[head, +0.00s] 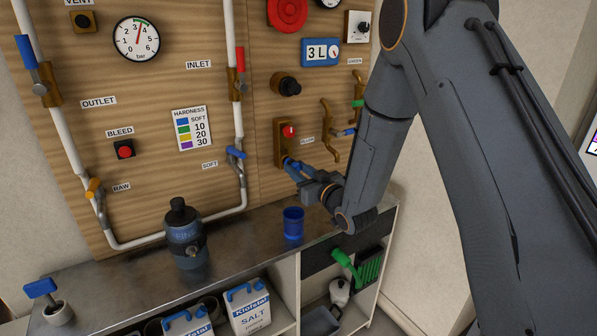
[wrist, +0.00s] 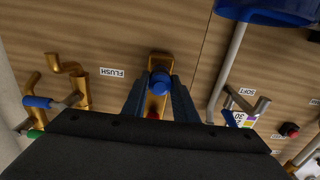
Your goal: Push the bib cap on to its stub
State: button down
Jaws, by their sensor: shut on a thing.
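In the wrist view the bib cap (wrist: 160,82) is a small round blue cap between the two fingers of my gripper (wrist: 159,94). The gripper is shut on it. Behind the cap is an upright brass plate (wrist: 157,61) on the wooden panel. The plate also shows in the head view (head: 281,150), with a red knob (head: 289,131) on its upper part. In the head view my gripper (head: 290,166) reaches to the lower part of this plate. The stub is hidden behind the cap and fingers, and I cannot tell whether the cap touches it.
Brass taps (head: 329,140) with coloured levers stand right of the plate in the head view. A blue cup (head: 293,224) stands on the metal counter (head: 130,283) below my gripper. A dark bottle-like vessel (head: 185,240) stands further left. White pipes (head: 240,190) run along the panel.

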jog(key=shift+w+a+r, duration=0.1)
jog(key=shift+w+a, duration=0.15)
jog(key=shift+w, duration=0.15)
jog(key=c, duration=1.3)
grip_release()
jog(key=shift+c, duration=0.2)
jog(key=b+v, duration=0.2)
jog(key=v, duration=0.5)
jog(key=shift+s+d, duration=0.25)
jog(key=shift+s, duration=0.1)
